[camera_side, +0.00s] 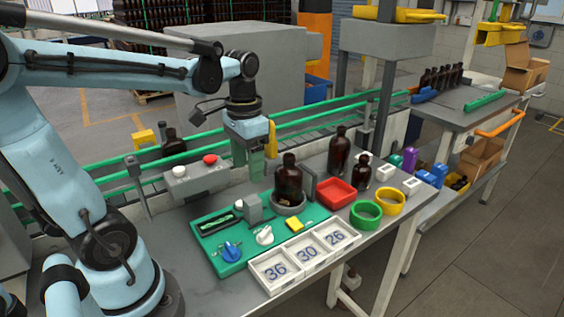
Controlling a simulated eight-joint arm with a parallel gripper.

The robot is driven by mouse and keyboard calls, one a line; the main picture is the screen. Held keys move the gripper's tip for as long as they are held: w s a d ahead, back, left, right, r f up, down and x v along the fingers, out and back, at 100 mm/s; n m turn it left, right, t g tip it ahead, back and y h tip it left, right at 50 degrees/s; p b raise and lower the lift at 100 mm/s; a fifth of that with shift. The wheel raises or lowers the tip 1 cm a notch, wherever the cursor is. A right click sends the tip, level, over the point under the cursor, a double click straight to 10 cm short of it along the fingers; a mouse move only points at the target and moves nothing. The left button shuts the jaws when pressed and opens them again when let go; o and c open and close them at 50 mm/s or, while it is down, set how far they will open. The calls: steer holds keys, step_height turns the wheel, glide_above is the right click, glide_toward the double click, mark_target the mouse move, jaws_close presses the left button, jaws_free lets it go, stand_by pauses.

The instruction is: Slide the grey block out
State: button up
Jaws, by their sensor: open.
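A small grey block (253,202) stands on the green board (212,248), toward its back edge. A short light-coloured piece (238,204) sits against its left side, beside a dark slot. I cannot tell whether the two are joined. My gripper (256,168) hangs above and behind the board, pointing down. It is open, with nothing seen between its fingers, and is apart from the grey block. An amber bottle (289,180) stands in a grey round holder (289,207) to the right of the gripper.
White numbered trays (308,254) lie in front. A red tray (336,192), green ring (366,214) and yellow ring (391,201) stand right. A button box (194,178) is behind.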

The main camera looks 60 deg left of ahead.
steer(key=shift+r, duration=0.75)
steer(key=d+f+t, duration=0.3)
steer(key=d+t, duration=0.4)
steer(key=d, duration=0.1)
steer(key=shift+w+d, duration=0.25)
steer(key=shift+w, duration=0.15)
